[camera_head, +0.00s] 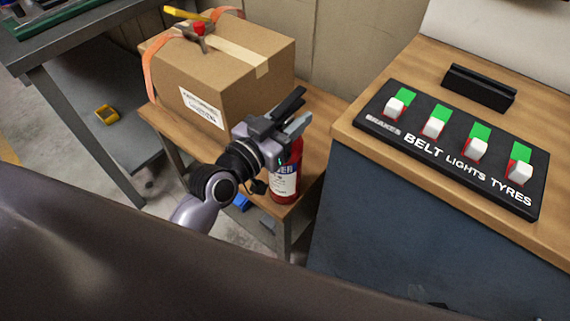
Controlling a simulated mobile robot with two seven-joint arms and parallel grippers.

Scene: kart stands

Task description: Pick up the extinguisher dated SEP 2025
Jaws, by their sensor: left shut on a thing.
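A red extinguisher (286,184) with a white and blue label stands upright at the front right corner of the low wooden table (312,150). No date can be read on it from here. My left gripper (292,116) reaches in from the lower left and is shut on the extinguisher at its top. The gripper and wrist hide the extinguisher's upper part and handle. My right gripper is not in view.
A cardboard box (245,65) with an orange strap stands just behind the gripper on the same table. To the right, a higher wooden counter (415,70) bears a black switch panel (400,139) and a black block (480,88). A grey workbench (75,48) stands at left.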

